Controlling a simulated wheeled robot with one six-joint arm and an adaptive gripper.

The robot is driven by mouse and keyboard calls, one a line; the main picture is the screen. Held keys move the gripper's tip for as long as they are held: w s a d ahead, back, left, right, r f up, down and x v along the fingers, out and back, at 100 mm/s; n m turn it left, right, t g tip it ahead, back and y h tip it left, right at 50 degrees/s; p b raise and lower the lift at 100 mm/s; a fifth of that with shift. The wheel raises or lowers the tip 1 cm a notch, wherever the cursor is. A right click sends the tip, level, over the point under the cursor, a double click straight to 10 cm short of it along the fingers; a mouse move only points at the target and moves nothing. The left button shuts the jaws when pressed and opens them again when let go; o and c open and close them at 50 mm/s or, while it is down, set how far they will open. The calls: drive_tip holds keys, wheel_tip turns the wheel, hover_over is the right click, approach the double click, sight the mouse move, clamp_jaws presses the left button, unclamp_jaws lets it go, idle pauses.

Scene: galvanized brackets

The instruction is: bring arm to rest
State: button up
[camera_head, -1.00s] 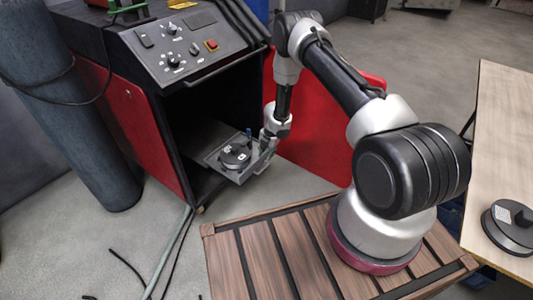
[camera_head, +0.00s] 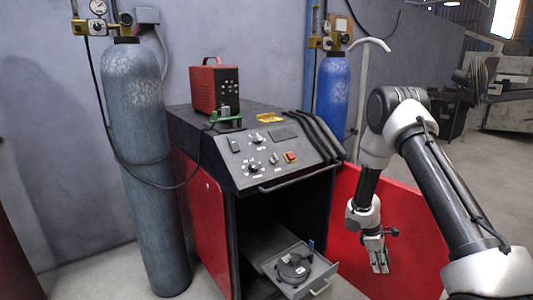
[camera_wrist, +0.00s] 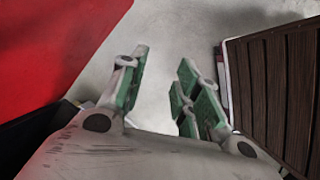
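My gripper (camera_head: 378,256) hangs pointing down in the head view, right of the pulled-out drawer (camera_head: 318,276) of the black and red machine. A gap shows between the gripper and the drawer. In the wrist view my gripper (camera_wrist: 163,88) has its green-padded fingers apart, with only grey floor between them, so it is open and empty. My arm is bent, with its elbow raised and the forearm hanging down.
A dark round part (camera_head: 293,267) lies in the drawer. A red panel (camera_head: 400,235) stands behind my gripper. A grey cylinder (camera_head: 145,170) stands left of the machine (camera_head: 205,215), a blue one (camera_head: 332,95) behind it. Wooden slats (camera_wrist: 275,85) show at right in the wrist view.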

drive_tip(key=s+a+r+m+t+y, duration=0.1)
drive_tip(key=s+r+m, duration=0.3)
drive_tip(key=s+r, duration=0.6)
drive_tip(key=s+a+r+m+t+y, duration=0.1)
drive_tip(key=s+a+r+m+t, duration=0.1)
drive_tip(key=s+r, duration=0.8)
drive_tip(key=s+a+r+m+t+y, duration=0.2)
drive_tip(key=s+r+m, duration=0.4)
drive_tip(key=r, duration=1.8)
drive_tip(key=s+t, duration=0.1)
drive_tip(key=s, duration=0.3)
drive_tip(key=shift+s, duration=0.25)
